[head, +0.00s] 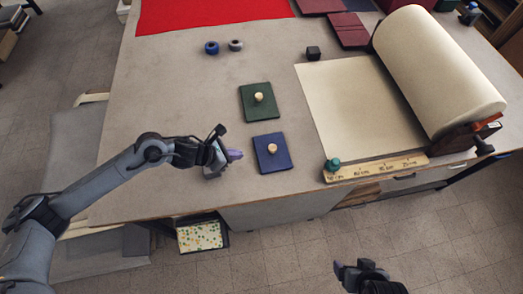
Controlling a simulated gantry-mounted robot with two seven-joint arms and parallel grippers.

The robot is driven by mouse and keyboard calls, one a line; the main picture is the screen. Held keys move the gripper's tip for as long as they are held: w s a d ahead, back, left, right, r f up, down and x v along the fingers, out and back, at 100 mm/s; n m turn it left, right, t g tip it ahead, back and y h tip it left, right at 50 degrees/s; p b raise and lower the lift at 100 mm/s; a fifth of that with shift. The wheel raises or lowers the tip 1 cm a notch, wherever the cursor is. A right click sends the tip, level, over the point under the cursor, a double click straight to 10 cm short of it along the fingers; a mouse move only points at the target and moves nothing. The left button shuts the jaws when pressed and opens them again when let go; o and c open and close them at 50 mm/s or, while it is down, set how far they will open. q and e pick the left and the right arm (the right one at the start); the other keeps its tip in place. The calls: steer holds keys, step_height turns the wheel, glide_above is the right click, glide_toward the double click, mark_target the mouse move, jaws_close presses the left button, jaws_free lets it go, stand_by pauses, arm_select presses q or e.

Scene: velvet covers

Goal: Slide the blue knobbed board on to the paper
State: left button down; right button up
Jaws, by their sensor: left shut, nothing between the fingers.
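The blue board (266,163) with a pale round knob (272,148) lies flat on the table near its front edge. The cream paper (350,105) lies flat to the right, coming off a large roll (440,70); a strip of bare table separates it from the blue board. My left gripper (236,156) is shut and empty, just left of the blue board; I cannot tell whether it touches it. My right gripper (350,268) is in front of the table, over the floor; its fingers are too unclear to judge.
A green knobbed board (250,108) lies just behind the blue one. A wooden ruler (375,168) runs along the paper's front edge, with a green knob-like object (332,165) at its left end. A dark block (313,53) sits at the paper's back left corner. Red cloth (200,14) lies behind.

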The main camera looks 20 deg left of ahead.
arm_select(q)
glide_toward(261, 156)
steer(key=x, duration=0.3)
steer(key=shift+w+d+r, duration=0.1)
steer(key=shift+w+d, duration=0.15)
steer(key=shift+d, duration=0.2)
steer(key=shift+w+d+p, duration=0.6)
steer(key=shift+w+d, duration=0.85)
